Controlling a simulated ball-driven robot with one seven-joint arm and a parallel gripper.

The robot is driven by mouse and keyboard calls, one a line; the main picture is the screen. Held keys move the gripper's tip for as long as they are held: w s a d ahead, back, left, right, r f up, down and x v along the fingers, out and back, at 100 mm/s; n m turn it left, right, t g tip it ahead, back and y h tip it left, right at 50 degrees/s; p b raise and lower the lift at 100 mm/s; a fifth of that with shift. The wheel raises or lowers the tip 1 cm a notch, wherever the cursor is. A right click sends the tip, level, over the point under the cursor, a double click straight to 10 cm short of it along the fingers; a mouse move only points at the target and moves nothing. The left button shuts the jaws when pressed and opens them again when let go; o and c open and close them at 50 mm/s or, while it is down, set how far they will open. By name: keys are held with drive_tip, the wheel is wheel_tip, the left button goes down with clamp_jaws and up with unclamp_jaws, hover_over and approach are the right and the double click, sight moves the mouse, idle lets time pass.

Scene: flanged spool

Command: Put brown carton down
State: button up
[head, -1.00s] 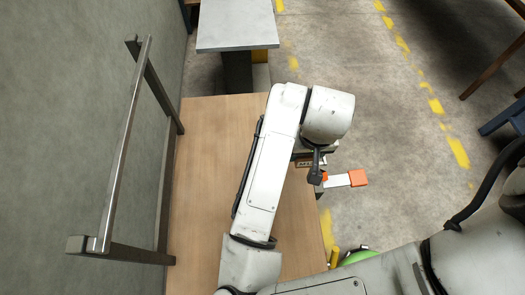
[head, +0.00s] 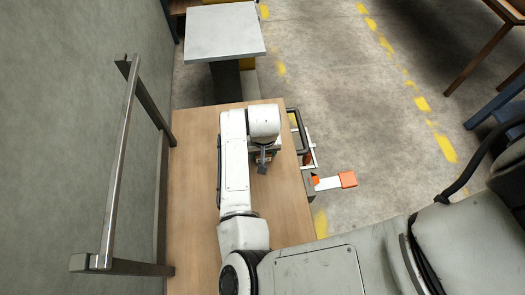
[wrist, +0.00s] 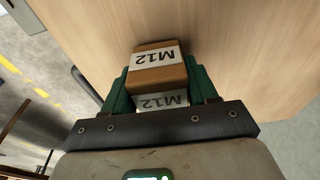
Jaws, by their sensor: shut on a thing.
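The brown carton (wrist: 158,77) has white labels reading M12 and shows in the wrist view between the green fingers of my gripper (wrist: 159,84). My gripper is shut on it. The wooden tabletop (wrist: 225,40) fills much of the wrist view beyond the carton; I cannot tell whether the carton touches it. In the head view my arm's end is over the right part of the wooden tabletop (head: 190,190), and the carton is hidden there or too small to make out.
A metal rail (head: 122,150) stands along the left side by the wall. A grey-topped table (head: 222,32) is at the back. An orange-ended object (head: 347,179) and a dark frame (head: 301,130) jut out past the table's right edge. The table's left part is clear.

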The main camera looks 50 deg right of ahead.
drive_tip(key=shift+f, duration=0.35)
drive_tip(key=shift+f, duration=0.1)
drive_tip(key=o, duration=1.3)
drive_tip(key=shift+f, duration=0.1)
